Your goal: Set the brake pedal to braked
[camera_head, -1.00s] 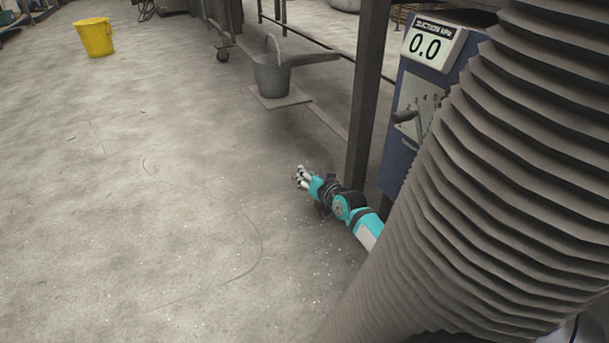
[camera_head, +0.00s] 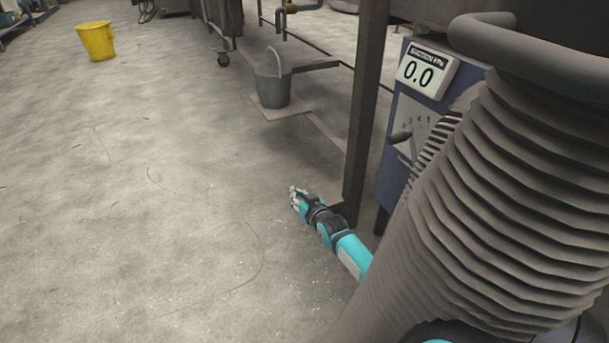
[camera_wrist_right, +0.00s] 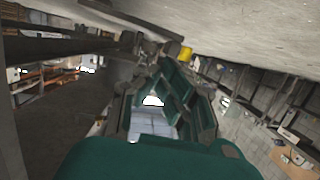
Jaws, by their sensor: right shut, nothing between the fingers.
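I cannot make out a brake pedal in either view. My right gripper (camera_head: 293,196) is low over the concrete floor in the head view, left of the dark upright post (camera_head: 362,115). It is shut and empty, and its arm comes in from the lower right, partly behind the hose. In the right wrist view my right gripper (camera_wrist_right: 174,60) shows as dark teal finger links in the middle. My left gripper does not show.
A large ribbed grey hose (camera_head: 490,200) fills the right side. Behind it stands a blue panel (camera_head: 393,190) with a 0.0 display (camera_head: 418,73) and a lever (camera_head: 401,137). A grey bucket (camera_head: 272,82) and yellow bucket (camera_head: 96,41) stand farther back. Floor at left is clear.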

